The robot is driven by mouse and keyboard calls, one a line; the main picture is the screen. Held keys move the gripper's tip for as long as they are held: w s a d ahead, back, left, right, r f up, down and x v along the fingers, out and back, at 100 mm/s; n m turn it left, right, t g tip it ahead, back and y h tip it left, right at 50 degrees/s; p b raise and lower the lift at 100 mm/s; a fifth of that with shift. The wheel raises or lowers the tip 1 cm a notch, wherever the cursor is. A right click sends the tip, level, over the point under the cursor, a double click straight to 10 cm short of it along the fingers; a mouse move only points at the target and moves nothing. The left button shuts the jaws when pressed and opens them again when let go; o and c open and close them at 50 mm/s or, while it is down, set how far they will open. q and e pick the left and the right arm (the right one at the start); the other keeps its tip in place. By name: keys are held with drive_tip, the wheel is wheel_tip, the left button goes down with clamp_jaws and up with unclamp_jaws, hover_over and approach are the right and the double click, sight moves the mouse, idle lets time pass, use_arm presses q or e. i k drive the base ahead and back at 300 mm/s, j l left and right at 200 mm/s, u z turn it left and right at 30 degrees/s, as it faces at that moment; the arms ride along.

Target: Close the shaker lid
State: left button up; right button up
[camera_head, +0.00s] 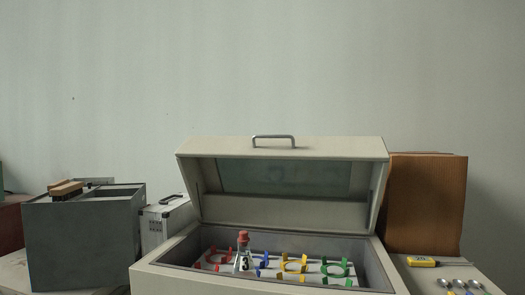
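The shaker (160,281) is a pale box at the lower middle of the head view, cut off by the bottom edge. Its lid (345,209) stands raised and open at the back, with a window and a grey metal handle (273,137) on top. Inside are coloured clamps: red (212,258), blue (264,260), yellow (294,263) and green (335,268). Neither of my grippers is in view.
A grey bin (80,245) with a brush (66,188) on it stands at left, beside a white case (165,222). A brown box (425,203) stands close to the lid's right side. A yellow tool (422,261) and several spoons (460,285) lie at right.

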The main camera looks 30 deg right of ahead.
sight(349, 167)
drive_tip(key=j+z, duration=0.55)
drive_tip(key=z, duration=0.15)
drive_tip(key=j+z, duration=0.3)
